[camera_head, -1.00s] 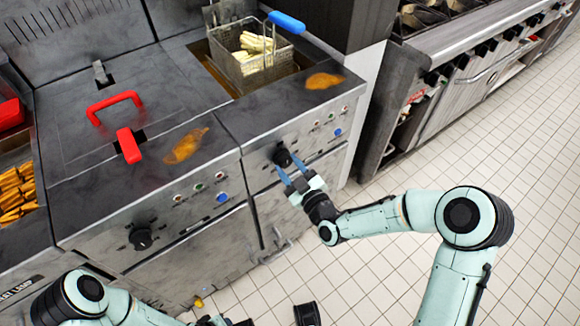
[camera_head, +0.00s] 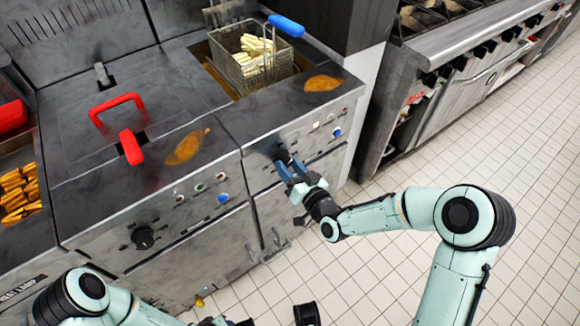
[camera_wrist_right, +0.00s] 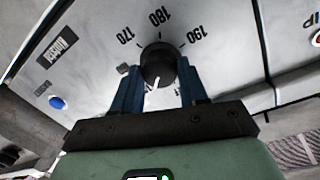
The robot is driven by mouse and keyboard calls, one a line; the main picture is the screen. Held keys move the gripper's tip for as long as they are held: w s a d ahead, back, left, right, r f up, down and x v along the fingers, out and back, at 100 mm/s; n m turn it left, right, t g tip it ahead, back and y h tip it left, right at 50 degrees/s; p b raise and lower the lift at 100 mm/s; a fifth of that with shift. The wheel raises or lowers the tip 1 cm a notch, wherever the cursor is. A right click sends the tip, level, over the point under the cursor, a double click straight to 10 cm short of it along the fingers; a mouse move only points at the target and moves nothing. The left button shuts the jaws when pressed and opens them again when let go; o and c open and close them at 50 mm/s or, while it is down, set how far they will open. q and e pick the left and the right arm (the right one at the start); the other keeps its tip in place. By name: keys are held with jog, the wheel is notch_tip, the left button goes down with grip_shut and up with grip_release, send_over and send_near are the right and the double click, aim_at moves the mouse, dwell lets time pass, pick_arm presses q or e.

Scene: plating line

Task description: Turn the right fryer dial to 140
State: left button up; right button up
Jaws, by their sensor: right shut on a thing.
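The right fryer dial (camera_head: 283,156) is a black round knob on the right fryer's sloping front panel. My right gripper (camera_head: 291,168) is shut on it, with blue fingers on two opposite sides. In the right wrist view the dial (camera_wrist_right: 158,66) sits between the fingertips of my right gripper (camera_wrist_right: 158,80). Its white pointer line shows low on the knob. The marks 170, 180 and 190 are readable around its top; 140 is not readable. My left arm (camera_head: 85,290) is at the lower left, and its gripper's fingers are out of view.
The left fryer's dial (camera_head: 143,238) is left of my right gripper. A blue button (camera_head: 337,132) is on the panel right of the gripped dial. A basket of fries (camera_head: 250,62) hangs above. A stove (camera_head: 465,75) stands right; tiled floor is open there.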

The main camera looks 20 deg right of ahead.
pick_arm(q)
jog(key=shift+s+d+r, duration=0.15)
jog(key=shift+s+r, duration=0.05)
jog(key=shift+s, duration=0.1)
pick_arm(e)
jog(key=shift+m, duration=1)
jog(key=o, duration=1.1)
jog(key=shift+c, duration=0.2)
pick_arm(q)
jog(key=s+d+r+g+h+p, duration=0.1)
jog(key=s+d+r+g+p, duration=0.1)
jog(key=s+r+p, duration=0.4)
jog(key=shift+s+d+r+g+p, duration=0.25)
jog(key=shift+r+g+p, duration=0.05)
jog(key=shift+r, duration=0.1)
pick_arm(e)
jog(key=v, duration=1.3)
jog(key=shift+s, duration=0.2)
